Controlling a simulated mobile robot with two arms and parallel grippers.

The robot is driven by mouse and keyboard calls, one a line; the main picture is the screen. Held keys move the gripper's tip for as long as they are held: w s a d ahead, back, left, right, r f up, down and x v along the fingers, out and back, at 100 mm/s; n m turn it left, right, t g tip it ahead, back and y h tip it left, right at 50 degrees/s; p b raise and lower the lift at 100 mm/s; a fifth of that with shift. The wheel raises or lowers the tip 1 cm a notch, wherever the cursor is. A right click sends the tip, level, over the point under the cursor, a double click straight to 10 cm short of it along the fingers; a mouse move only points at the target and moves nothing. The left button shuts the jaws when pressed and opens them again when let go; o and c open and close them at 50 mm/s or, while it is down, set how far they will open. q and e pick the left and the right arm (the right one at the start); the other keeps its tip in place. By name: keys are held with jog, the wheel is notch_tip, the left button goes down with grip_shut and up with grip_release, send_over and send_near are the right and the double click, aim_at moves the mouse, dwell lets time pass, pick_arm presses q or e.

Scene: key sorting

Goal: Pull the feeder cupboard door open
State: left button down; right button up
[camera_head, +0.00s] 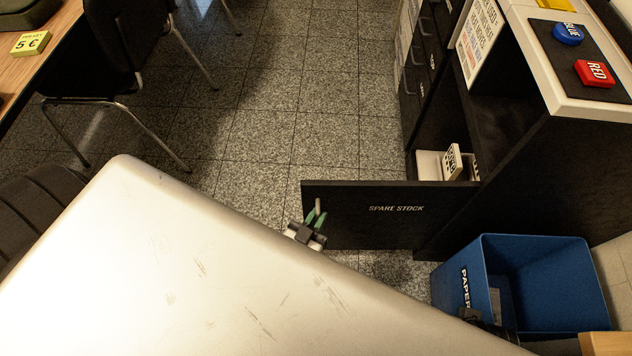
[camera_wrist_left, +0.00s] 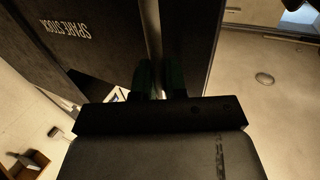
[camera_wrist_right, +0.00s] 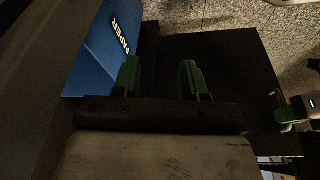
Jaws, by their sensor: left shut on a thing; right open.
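The cupboard door (camera_head: 390,213), a black panel lettered SPARE STOCK, stands swung out from the dark cupboard (camera_head: 510,180). Its opening shows above the door. My left gripper (camera_head: 315,218) is at the door's free left end, its green fingers shut on the pale upright handle (camera_head: 317,205). In the left wrist view the left gripper (camera_wrist_left: 159,79) is against the dark door (camera_wrist_left: 90,35), and the grip itself is in shadow. My right gripper (camera_wrist_right: 158,79) is open and empty in the right wrist view, near the blue bin. In the head view it is mostly hidden.
A blue bin (camera_head: 550,255) marked PAPER stands below the door at the right. A white container (camera_head: 431,165) shows in the cupboard opening. Blue (camera_head: 568,34) and red (camera_head: 595,73) pieces lie on the cupboard top. The tiled floor (camera_head: 290,110) left of the door is clear.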

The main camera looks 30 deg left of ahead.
pick_arm(q)
jog(key=c, duration=1.2)
grip_release()
jog(key=shift+d, duration=0.2)
pick_arm(e)
jog(key=shift+d, duration=0.1)
pick_arm(q)
jog(key=s+p, duration=0.1)
jog(key=s, duration=0.9)
jog(key=shift+s, duration=0.35)
pick_arm(e)
notch_tip(320, 180, down, 4)
jog(key=shift+s+r, duration=0.1)
jog(key=shift+r, duration=0.1)
pick_arm(q)
jog(key=shift+a, duration=0.15)
